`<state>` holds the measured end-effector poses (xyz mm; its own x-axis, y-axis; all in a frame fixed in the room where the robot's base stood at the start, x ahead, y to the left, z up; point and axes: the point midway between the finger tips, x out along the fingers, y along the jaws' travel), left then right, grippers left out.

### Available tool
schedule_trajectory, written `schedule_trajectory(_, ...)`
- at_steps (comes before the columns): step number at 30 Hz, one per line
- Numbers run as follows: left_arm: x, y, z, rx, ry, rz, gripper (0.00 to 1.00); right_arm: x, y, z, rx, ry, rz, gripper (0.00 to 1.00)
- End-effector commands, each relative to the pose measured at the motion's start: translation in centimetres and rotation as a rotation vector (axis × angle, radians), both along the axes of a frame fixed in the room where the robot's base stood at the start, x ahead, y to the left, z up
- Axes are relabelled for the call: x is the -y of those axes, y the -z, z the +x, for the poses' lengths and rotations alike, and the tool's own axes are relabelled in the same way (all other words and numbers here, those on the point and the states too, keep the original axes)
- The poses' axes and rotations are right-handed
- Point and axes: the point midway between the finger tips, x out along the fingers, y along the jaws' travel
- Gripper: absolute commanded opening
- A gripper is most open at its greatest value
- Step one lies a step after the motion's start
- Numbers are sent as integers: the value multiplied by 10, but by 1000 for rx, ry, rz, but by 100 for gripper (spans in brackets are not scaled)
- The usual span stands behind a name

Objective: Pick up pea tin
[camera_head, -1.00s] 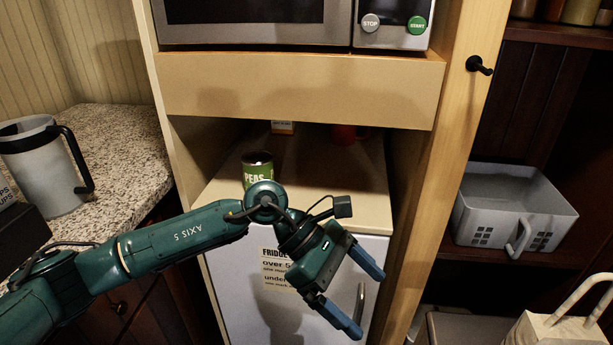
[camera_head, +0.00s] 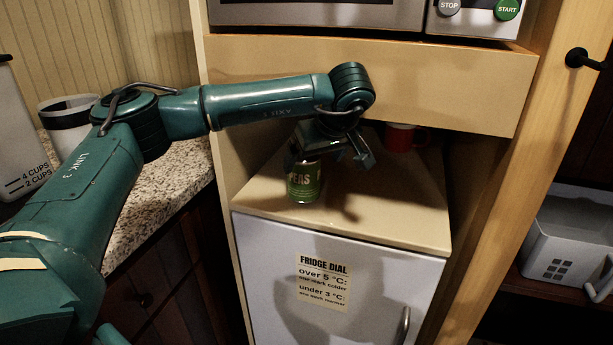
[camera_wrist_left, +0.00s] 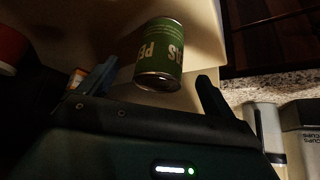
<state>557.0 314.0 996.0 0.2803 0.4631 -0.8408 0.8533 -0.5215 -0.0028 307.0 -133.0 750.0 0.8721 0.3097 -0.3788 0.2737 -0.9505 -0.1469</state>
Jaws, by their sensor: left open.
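The pea tin (camera_head: 303,186) is a small green can with pale "PEAS" lettering. It stands upright on the beige top of the fridge, near its front left. My left gripper (camera_head: 334,158) is inside the niche at the tin, and in the head view it hides the tin's upper part. In the left wrist view the tin (camera_wrist_left: 160,55) lies ahead, roughly between the two open fingers (camera_wrist_left: 150,88). The fingers are not closed on it. I cannot tell whether they touch it. My right gripper is not in view.
A red mug (camera_head: 401,138) stands farther back on the fridge top (camera_head: 385,215). A beige panel (camera_head: 440,88) under the microwave (camera_head: 330,14) hangs low over the niche. Wooden side walls bound it. A granite counter (camera_head: 175,190) with a jug is at the left.

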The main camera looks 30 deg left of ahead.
Motion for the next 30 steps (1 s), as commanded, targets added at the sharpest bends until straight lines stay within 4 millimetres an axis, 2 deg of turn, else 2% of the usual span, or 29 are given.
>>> schedule_trajectory(3,-7,13,4,1,0,-2,90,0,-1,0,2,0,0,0)
schedule_trajectory(8,-12,22,7,0,0,-2,90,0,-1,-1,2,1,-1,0)
schedule_trajectory(18,-33,60,16,0,0,-2,90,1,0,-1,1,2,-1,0)
schedule_trajectory(26,-34,63,17,1,2,-3,90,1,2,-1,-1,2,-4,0)
schedule_trajectory(30,-34,63,17,2,1,-3,80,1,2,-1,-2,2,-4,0)
